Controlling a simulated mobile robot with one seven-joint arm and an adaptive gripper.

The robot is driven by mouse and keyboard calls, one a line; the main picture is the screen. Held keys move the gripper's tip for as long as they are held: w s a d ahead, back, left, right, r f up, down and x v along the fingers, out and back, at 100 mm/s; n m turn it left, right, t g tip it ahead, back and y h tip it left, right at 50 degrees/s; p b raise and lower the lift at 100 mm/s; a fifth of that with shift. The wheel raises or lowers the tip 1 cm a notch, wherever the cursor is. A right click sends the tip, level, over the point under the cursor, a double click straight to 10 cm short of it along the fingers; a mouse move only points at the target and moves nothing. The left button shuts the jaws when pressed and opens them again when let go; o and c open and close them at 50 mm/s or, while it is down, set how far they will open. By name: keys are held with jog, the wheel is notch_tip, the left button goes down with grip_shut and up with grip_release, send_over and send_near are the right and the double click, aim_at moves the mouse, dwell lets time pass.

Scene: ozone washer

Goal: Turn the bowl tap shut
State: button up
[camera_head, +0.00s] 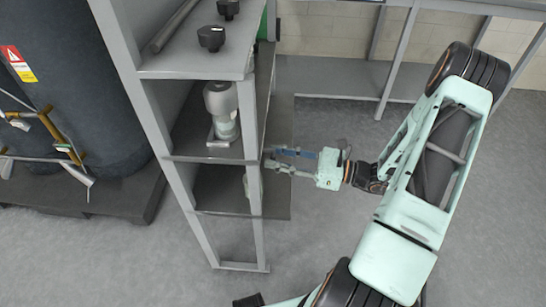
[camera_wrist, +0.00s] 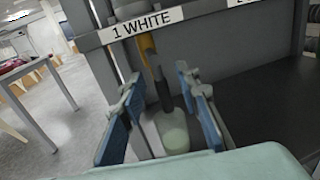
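In the wrist view, a tap with a yellow upper part (camera_wrist: 147,46) and a dark, narrow lower part hangs below the shelf edge. I cannot tell which part is its handle or how far it is turned. A pale green, translucent bowl (camera_wrist: 173,132) shows below it. My gripper (camera_wrist: 160,82) is open, with blue pads on either side of the tap's dark part; gaps show on both sides. In the head view, my gripper (camera_head: 272,158) reaches the right side of the grey rack from the right. There the tap is hidden, and only a pale sliver shows inside the rack.
The grey rack (camera_head: 152,120) has upright posts and several shelves close to my gripper. A label "1 WHITE" (camera_wrist: 141,25) is on the shelf edge above the tap. A pale bottle-shaped device (camera_head: 222,105) stands on a shelf. A dark tank (camera_head: 75,80) is at left. Floor at right is clear.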

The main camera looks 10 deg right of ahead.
jog(key=shift+w+a, duration=0.3)
jog(key=shift+a, duration=0.3)
grip_shut()
